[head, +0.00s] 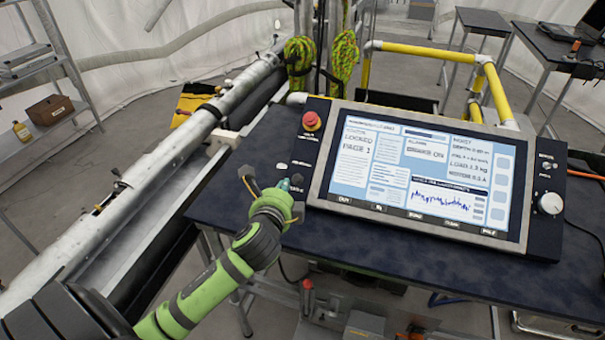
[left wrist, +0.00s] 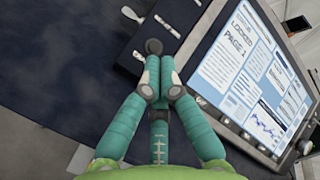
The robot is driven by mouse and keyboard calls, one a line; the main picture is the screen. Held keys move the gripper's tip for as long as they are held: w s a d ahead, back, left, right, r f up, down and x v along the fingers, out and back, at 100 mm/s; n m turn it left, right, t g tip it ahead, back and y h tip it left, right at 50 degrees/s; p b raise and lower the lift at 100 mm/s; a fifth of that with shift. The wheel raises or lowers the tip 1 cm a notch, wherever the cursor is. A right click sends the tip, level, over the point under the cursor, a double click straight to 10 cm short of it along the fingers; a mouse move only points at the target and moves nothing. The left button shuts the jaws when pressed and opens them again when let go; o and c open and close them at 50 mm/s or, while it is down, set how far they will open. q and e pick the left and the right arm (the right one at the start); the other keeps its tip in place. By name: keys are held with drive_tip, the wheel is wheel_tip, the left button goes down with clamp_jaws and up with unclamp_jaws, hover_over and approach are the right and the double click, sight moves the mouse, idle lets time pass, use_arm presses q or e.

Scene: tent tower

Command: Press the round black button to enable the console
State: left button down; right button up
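The console (head: 318,180) is a tilted panel on a dark table, with a lit screen (head: 420,175) reading "LOCKED" and "PAGE 1". In the left wrist view, the round black button (left wrist: 153,46) is on the dark strip left of the screen, just beyond my fingertips. My left gripper (left wrist: 161,88) has its teal fingers drawn together, with nothing visible between them. In the head view, my left gripper (head: 284,184) is over the lower part of that strip and hides part of it. I cannot tell whether the fingertips touch the button. My right gripper is not in view.
A red mushroom knob (head: 312,121) sits at the top of the left strip. A white knob (head: 549,203) is on the right strip. A long metal beam (head: 150,165) runs left of the table (head: 390,278). The table front is clear.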

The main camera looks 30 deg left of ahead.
sight(297, 179)
use_arm(q)
drive_tip(key=w+r+m, duration=0.1)
drive_tip(key=w+a+r+m+t, duration=0.1)
drive_tip(key=r, duration=0.1)
drive_tip(key=shift+w+a+r+m+y, duration=0.1)
drive_tip(key=shift+w+r+m+y, duration=0.05)
drive_tip(key=shift+r+m+y, duration=0.15)
drive_tip(key=w+f+b, duration=0.1)
drive_tip(key=f+b, duration=0.1)
drive_tip(key=w+f+b, duration=0.2)
drive_tip(key=b, duration=0.1)
drive_tip(key=w+a+f+b, duration=0.1)
drive_tip(key=f+b, duration=0.2)
drive_tip(key=shift+w, duration=0.35)
drive_tip(key=shift+w+f, duration=0.1)
